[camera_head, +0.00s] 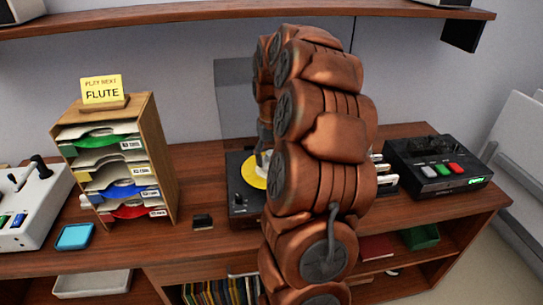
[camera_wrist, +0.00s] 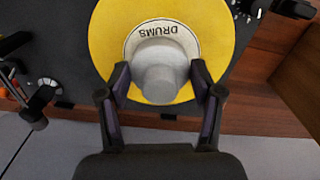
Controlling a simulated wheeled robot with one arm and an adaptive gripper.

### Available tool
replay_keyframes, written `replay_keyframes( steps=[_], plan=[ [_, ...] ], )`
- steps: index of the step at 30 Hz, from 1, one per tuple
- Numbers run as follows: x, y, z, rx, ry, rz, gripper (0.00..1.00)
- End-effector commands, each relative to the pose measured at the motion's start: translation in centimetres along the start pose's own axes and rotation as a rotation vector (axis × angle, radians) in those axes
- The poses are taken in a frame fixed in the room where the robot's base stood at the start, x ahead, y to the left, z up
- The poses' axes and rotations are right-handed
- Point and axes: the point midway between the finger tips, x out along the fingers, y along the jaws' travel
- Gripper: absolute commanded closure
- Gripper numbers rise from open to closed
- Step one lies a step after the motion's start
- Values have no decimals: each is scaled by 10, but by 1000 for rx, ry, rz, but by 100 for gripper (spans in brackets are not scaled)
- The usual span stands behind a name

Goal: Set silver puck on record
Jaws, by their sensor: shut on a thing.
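The silver puck (camera_wrist: 158,82) is a short grey cylinder at the centre of the wrist view. My gripper (camera_wrist: 160,84) is closed around it, one dark finger on each side. The yellow record (camera_wrist: 112,38) lies on the black turntable behind the puck, its white label reading DRUMS. The puck covers the lower middle of that label; whether it touches the record I cannot tell. In the head view the record (camera_head: 252,175) shows as a yellow patch beside my arm, which hides most of the turntable (camera_head: 237,192) and my fingers.
A wooden rack (camera_head: 163,160) of coloured records with a FLUTE sign (camera_head: 102,90) stands left of the turntable. A black box with coloured buttons (camera_head: 437,168) is at right. A white device (camera_head: 30,207) and blue pad (camera_head: 75,237) are at left. A shelf runs above.

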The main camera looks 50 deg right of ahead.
Motion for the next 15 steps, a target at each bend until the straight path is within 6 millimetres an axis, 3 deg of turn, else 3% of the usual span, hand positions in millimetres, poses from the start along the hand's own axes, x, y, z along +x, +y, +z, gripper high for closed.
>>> replay_keyframes(
  steps=[15],
  plan=[
    [9, 0, 0, 0, 0, 0, 78]
  ],
)
